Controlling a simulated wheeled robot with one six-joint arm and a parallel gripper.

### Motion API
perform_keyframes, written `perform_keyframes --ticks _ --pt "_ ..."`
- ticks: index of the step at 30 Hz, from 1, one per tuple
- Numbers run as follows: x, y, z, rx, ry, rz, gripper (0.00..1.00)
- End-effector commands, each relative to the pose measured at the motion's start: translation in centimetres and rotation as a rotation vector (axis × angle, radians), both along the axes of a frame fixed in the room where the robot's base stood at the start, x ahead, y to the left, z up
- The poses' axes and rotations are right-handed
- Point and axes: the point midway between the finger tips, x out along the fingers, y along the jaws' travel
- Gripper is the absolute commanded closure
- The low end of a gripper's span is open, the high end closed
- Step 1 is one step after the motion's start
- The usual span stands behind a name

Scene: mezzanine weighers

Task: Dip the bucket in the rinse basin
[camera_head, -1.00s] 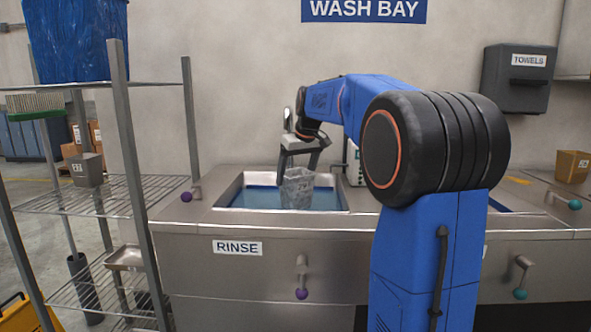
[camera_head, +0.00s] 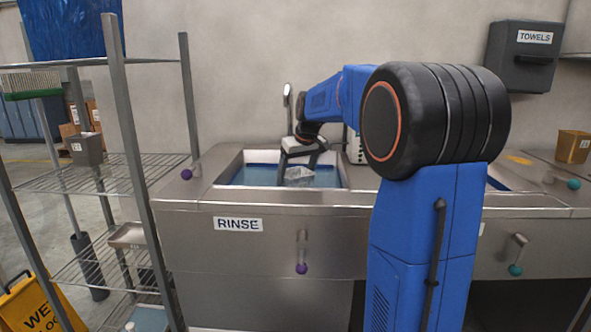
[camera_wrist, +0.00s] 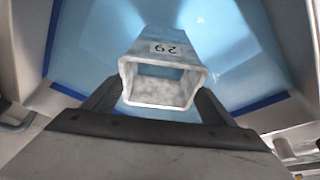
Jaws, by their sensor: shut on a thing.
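The bucket (camera_head: 298,176) is a small pale grey, square-mouthed container. In the head view it is low inside the rinse basin (camera_head: 226,169), its lower part hidden in the blue water. My gripper (camera_head: 301,158) is above it, pointing down into the basin, shut on the bucket. In the wrist view the bucket (camera_wrist: 162,88) shows its open mouth and a label reading 29, between my gripper's dark fingers (camera_wrist: 160,108). Blue water surrounds it there.
A wire shelf rack (camera_head: 125,168) stands left of the sink counter, with a grey bin (camera_head: 86,149) on it. A tap (camera_head: 288,100) rises behind the basin. A yellow wet-floor sign (camera_head: 38,308) is at lower left.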

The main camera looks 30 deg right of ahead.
Motion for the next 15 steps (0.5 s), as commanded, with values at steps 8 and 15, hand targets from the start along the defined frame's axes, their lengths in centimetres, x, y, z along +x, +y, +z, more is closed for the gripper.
perform_keyframes --ticks 8,15 --pt "0.0 0.0 -2.2 0.001 0.001 0.000 0.76" --pt "0.0 0.0 -4.0 0.001 0.001 0.000 0.76"
